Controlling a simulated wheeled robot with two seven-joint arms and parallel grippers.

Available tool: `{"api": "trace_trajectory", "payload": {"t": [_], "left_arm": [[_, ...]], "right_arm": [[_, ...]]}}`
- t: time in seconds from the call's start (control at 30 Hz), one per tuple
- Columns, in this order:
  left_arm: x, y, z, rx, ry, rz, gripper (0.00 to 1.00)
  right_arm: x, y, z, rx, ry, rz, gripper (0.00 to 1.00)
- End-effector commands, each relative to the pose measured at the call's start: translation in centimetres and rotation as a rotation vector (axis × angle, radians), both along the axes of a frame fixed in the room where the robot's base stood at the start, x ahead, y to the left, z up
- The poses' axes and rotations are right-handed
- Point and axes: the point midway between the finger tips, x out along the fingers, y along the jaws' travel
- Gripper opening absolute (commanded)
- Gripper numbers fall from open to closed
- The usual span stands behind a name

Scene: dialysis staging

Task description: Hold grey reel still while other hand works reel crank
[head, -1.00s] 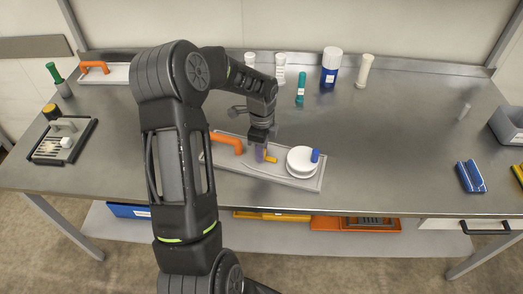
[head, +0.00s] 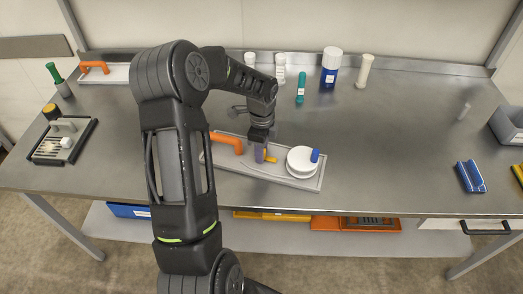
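A light grey tray-like base (head: 291,181) lies on the steel table in the head view. At its right end sits a pale, nearly white round reel (head: 300,162) with a blue crank knob (head: 315,155). An orange handle (head: 228,141) stands at the base's left end. My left gripper (head: 262,153) points down over the middle of the base, left of the reel and apart from it. A small purple piece and a yellow piece (head: 271,157) show at its fingertips; the fingers are too small and hidden to judge. My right gripper is out of the picture.
Behind stand white bottles (head: 280,68), a teal-capped tube (head: 300,88), a blue-and-white bottle (head: 330,68) and a pale cylinder (head: 364,71). A rack (head: 64,141) sits at left, a blue holder (head: 470,176) at right.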

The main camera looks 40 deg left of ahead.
Motion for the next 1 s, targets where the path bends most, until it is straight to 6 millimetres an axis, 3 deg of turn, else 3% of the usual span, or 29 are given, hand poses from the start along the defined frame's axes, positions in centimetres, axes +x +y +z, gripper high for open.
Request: {"api": "trace_trajectory", "payload": {"t": [0.2, 0.57, 0.77, 1.0], "left_arm": [[0.0, 0.0, 0.0, 0.0, 0.0, 0.0, 0.47], [0.1, 0.0, 0.6, 0.001, -0.002, 0.0, 0.47], [0.1, 0.0, 3.2, 0.003, -0.003, 0.0, 0.47], [0.1, 0.0, 8.2, 0.002, -0.005, 0.0, 0.47]], "right_arm": [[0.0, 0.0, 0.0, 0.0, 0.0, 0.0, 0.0], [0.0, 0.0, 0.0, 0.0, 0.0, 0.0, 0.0], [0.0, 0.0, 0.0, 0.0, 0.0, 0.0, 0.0], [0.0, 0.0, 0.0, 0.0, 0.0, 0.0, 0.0]]}}
